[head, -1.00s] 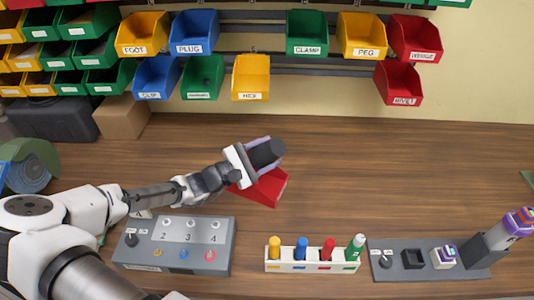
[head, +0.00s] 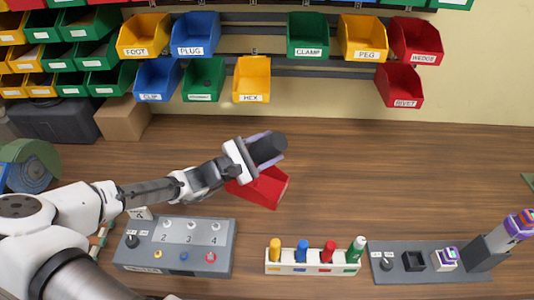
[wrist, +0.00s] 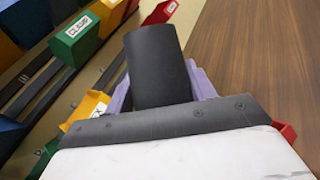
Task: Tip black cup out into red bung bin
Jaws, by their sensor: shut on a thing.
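My gripper (head: 268,149) is shut on the black cup (head: 267,148), with its pale purple fingers on either side of it. The cup also fills the middle of the wrist view (wrist: 155,60). It is held tilted on its side above the table, its mouth not clearly visible. The red bin (head: 267,188) sits on the table just below the cup and gripper, partly covered by my gripper in the head view. A red edge (wrist: 287,132) shows at the right of the wrist view. The inside of the cup is hidden.
A grey switch box (head: 175,247) stands at the front left. A white rack (head: 313,268) with several coloured pegs is at front centre, and a grey panel (head: 428,274) at front right. Labelled bins hang on the back wall. The table right of the red bin is clear.

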